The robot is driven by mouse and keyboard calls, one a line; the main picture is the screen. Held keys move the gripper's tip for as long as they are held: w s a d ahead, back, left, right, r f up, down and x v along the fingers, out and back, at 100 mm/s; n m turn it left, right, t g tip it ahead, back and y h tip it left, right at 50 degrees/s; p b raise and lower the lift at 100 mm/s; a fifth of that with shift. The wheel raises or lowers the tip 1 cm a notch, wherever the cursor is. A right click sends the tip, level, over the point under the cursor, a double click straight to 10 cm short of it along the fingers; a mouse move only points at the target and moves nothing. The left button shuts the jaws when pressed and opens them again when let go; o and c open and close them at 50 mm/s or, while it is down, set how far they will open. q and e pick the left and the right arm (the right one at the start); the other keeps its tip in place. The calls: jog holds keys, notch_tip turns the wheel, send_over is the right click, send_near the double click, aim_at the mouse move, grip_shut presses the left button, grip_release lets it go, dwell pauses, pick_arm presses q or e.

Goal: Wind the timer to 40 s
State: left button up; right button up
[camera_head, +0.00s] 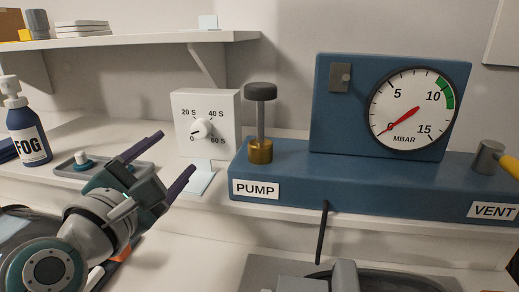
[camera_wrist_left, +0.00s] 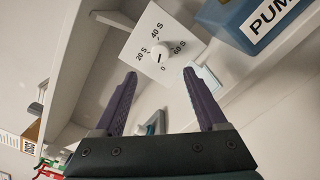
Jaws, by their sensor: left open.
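The timer (camera_head: 225,108) is a white box standing on the bench, with marks 0, 20 S, 40 S and 60 S around a round white knob (camera_head: 200,129). The knob's small dark mark seems to point to the lower left, near 0. In the left wrist view the timer (camera_wrist_left: 183,38) is at the top, and its knob (camera_wrist_left: 160,57) appears between my fingertips. My left gripper (camera_head: 173,157) is open and empty, in front of and below the timer, apart from it. It also shows in the left wrist view (camera_wrist_left: 161,74). My right gripper is not in view.
A blue pump unit (camera_head: 290,175) with a plunger (camera_head: 260,92) and a pressure gauge (camera_head: 418,108) stands right of the timer. A FOG bottle (camera_head: 26,130) and a grey tray (camera_head: 70,170) are at left. A shelf (camera_head: 140,40) hangs above.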

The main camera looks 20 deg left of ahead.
aim_at(199, 130)
pick_arm(q)
jog(key=w+n, duration=0.2)
jog(key=w, duration=0.1)
jog(key=w+a+n+b, duration=0.1)
jog(key=w+n, duration=0.2)
jog(key=w+a+n, duration=0.1)
jog(key=w+n, duration=0.1)
jog(key=w, duration=0.1)
jog(key=shift+w+a+r+n+b, duration=0.1)
jog(key=shift+w+a+n+b, duration=0.05)
jog(key=shift+w+n+b, duration=0.2)
jog(key=shift+c, duration=0.3)
grip_shut()
dwell(0.4)
